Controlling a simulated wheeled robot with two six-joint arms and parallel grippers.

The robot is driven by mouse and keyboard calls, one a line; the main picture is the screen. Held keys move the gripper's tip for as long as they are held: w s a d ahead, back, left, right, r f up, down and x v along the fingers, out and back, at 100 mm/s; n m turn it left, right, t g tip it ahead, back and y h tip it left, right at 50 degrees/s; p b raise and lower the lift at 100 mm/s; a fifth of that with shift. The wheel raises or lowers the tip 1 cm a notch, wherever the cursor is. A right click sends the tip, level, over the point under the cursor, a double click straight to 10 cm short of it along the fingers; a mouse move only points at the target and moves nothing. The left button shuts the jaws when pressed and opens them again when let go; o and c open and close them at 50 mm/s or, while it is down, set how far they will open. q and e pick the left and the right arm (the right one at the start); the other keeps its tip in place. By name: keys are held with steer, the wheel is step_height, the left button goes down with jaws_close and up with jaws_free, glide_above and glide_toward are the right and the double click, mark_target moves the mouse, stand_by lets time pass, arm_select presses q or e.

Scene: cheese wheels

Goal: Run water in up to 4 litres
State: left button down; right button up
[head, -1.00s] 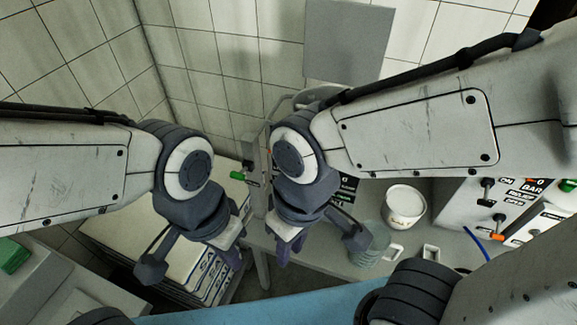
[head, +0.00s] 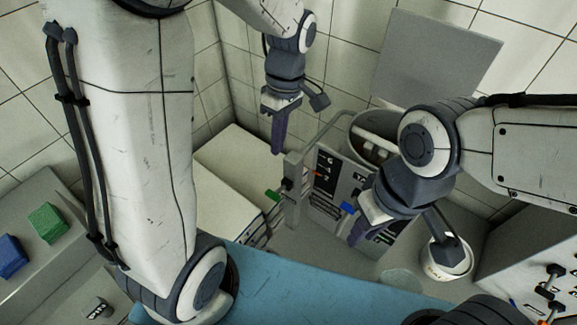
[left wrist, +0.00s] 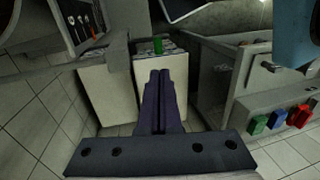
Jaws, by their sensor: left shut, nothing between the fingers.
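The vat (head: 372,133) stands at the back, behind a dark panel with a scale marked 6, 4, 2 (head: 326,172). I cannot make out a water level. A green-ended handle (head: 272,196) sticks out left of the panel and a blue-ended one (head: 347,208) at its front; a green handle also shows in the left wrist view (left wrist: 157,46). My left gripper (head: 277,150) is shut and empty, above and behind the green handle, apart from it; its closed fingers fill the middle of the left wrist view (left wrist: 160,76). My right gripper (head: 357,235) hangs close to the blue handle, fingers partly overlapped.
A white bucket (head: 440,270) and a clear jug (head: 400,281) stand at the right. A control box (head: 530,262) with levers is at far right. Green (head: 47,222) and blue blocks (head: 12,257) lie at left.

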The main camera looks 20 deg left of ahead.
mark_target(274, 193)
arm_select(q)
steer(key=shift+w, duration=0.25)
steer(key=shift+d, duration=0.1)
steer(key=s+f+p, duration=0.1)
steer(key=f, duration=0.3)
steer(key=f+p, duration=0.1)
steer(key=f, duration=0.4)
steer(key=s+a+f+p, duration=0.1)
steer(key=f, duration=0.3)
steer(key=shift+s+f, duration=0.35)
steer(key=shift+d, duration=0.1)
